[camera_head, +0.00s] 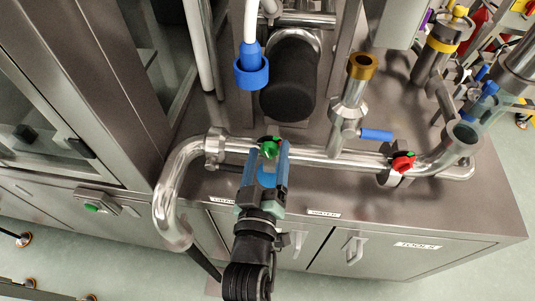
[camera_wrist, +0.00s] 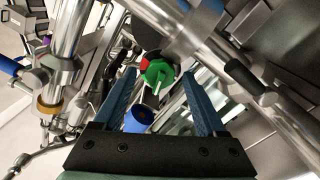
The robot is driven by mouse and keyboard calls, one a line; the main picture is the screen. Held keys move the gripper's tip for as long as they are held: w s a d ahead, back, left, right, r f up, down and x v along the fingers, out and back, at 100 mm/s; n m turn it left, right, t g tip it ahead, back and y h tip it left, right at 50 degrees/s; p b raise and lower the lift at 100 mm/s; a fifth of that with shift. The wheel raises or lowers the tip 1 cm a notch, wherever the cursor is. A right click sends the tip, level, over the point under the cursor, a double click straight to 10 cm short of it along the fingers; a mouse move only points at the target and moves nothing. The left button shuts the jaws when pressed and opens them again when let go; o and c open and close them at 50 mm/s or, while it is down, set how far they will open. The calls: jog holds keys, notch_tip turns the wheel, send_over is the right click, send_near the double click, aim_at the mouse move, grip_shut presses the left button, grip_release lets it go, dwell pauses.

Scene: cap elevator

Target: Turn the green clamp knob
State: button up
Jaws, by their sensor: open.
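The green clamp knob (camera_head: 270,149) sits on the horizontal steel pipe in the head view. In the wrist view the green knob (camera_wrist: 158,74) lies beyond my fingertips, near the middle between them. My gripper (camera_head: 268,160) is open, its two blue fingers pointing at the knob from the front. In the wrist view my gripper (camera_wrist: 158,80) shows a wide empty gap between the fingers. I cannot tell whether the fingertips reach around the knob or stop just short of it.
A red knob (camera_head: 403,162) sits further right on the same pipe (camera_head: 325,157). A blue handle (camera_head: 376,135) sticks out above the pipe. A blue cap piece (camera_head: 251,69) and a black cylinder (camera_head: 288,85) stand behind. The steel counter (camera_head: 460,205) is bare at the front right.

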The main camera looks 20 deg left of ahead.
grip_shut()
jog(key=shift+m, duration=0.4)
jog(key=m, duration=0.3)
jog(key=shift+d+m+p, duration=0.1)
jog(key=shift+m+p, duration=0.2)
jog(key=shift+p, duration=0.05)
jog(key=shift+m, duration=1.9)
grip_release()
